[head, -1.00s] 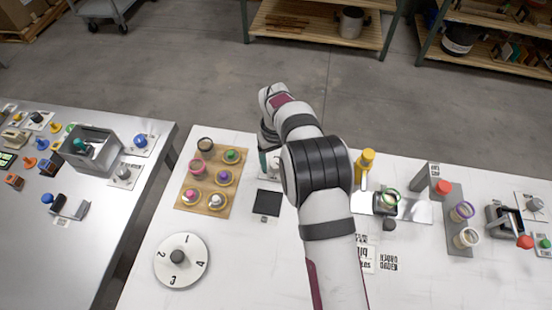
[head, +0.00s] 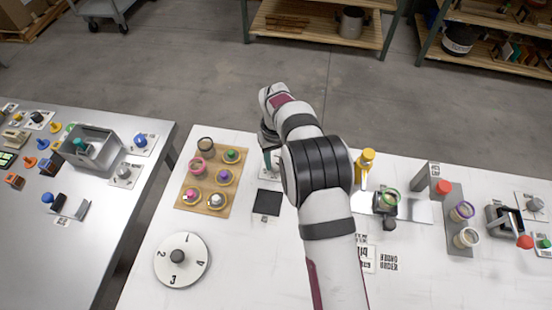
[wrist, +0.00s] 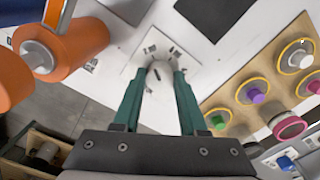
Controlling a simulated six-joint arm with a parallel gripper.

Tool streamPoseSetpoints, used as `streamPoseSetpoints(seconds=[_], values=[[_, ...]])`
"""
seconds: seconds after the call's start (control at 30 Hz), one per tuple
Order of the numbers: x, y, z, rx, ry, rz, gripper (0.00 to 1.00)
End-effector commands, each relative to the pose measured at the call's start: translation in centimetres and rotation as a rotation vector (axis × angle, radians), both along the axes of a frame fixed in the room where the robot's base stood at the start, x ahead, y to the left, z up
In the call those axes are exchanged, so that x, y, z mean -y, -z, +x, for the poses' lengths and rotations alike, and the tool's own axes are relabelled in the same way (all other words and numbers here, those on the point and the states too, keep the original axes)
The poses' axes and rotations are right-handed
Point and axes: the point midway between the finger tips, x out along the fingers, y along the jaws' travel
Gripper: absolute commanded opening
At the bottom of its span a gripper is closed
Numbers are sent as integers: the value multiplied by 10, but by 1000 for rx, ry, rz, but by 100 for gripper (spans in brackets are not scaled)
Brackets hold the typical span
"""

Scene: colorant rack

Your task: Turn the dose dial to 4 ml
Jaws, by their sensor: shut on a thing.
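A white knob (wrist: 160,76) with a short dark mark stands on a pale square plate (wrist: 138,58) with small dark marks around it, too small to read. My gripper (wrist: 159,80) has its two teal fingers closed on the knob's sides in the wrist view. In the head view, my gripper (head: 270,162) is down at the plate (head: 270,174), and my arm hides part of that area. A separate, larger white dial (head: 196,244) with a dark centre knob and large numerals lies at the table's front left, away from my gripper.
A wooden board (head: 217,209) with several coloured pots lies left of my gripper. A dark square pad (head: 267,202) lies in front. The white table between the pad and large dial is clear.

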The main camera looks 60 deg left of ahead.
Motion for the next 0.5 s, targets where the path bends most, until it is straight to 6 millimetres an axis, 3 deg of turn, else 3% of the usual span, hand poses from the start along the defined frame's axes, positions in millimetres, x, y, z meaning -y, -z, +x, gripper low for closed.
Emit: streamPoseSetpoints(seconds=[0.5], values=[[-1, -1, 0, -1, 406, 0, 0]])
